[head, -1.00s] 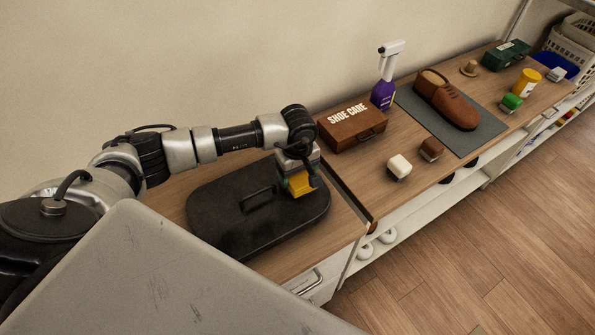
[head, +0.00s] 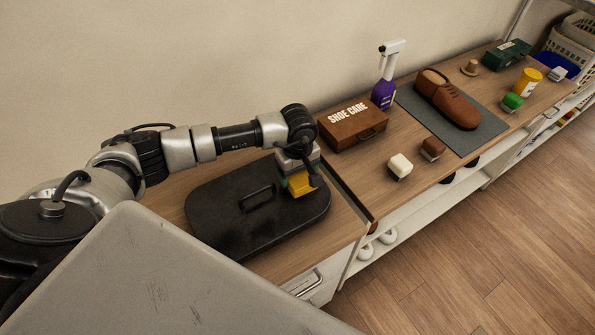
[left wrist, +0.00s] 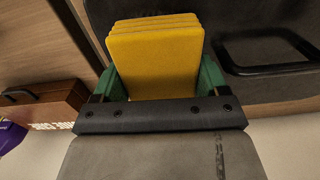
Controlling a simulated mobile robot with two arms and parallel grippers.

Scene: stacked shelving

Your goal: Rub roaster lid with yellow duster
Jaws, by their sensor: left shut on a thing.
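The black roaster lid (head: 235,222) lies flat on the wooden counter in the head view, its raised handle (head: 257,197) at the middle. It also fills the upper part of the left wrist view (left wrist: 240,85). My left gripper (head: 297,176) points down over the lid's right end. It is shut on the folded yellow duster (head: 302,185), whose layers show between the green fingers in the left wrist view (left wrist: 156,62). The duster is at the lid's top surface; whether it presses on it I cannot tell. My right gripper is not in view.
A brown shoe care box (head: 352,127) stands right of the lid, past a gap in the counter. Beyond are a purple spray bottle (head: 384,80), a brown shoe (head: 447,100) on a grey mat (head: 474,140), and small brushes. The wall is close behind.

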